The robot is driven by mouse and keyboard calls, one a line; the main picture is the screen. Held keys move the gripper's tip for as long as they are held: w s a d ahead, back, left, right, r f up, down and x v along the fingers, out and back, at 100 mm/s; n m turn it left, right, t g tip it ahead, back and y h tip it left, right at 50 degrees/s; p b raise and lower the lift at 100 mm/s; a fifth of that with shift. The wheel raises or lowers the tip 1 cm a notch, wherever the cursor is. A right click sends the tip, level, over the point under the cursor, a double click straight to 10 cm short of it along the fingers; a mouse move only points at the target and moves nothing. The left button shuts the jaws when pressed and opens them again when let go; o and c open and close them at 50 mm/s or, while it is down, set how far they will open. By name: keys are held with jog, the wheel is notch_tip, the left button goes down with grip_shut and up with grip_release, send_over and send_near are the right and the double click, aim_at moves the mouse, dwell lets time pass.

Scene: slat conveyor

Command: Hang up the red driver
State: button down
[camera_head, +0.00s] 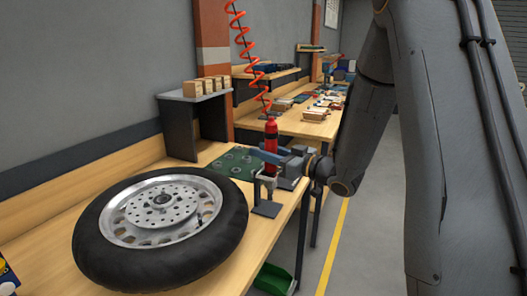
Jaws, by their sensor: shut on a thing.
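The red driver (271,133) stands upright near the table's right edge, beyond the wheel. My gripper (270,158) reaches in from the right and is shut on the driver's body, hiding part of its middle. Below the driver is a small grey stand (267,209) with a pale upright part. I cannot tell whether the driver touches this stand. A red coiled cord (240,30) hangs from above, and its lower end comes down close to the driver's top. Whether they are joined is too small to tell.
A large black-tyred wheel (92,252) lies flat on the wooden table in front. A green mat (232,165) lies behind the stand. A grey shelf (181,125) carries several small boxes. A green bin (274,279) is below the table edge. The floor to the right is clear.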

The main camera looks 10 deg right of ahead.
jog(key=c, duration=1.3)
grip_release()
jog(key=shift+f, duration=0.1)
jog(key=b+v, duration=0.2)
jog(key=v, duration=0.5)
jog(key=shift+s+d, duration=0.2)
jog(key=shift+s, duration=0.15)
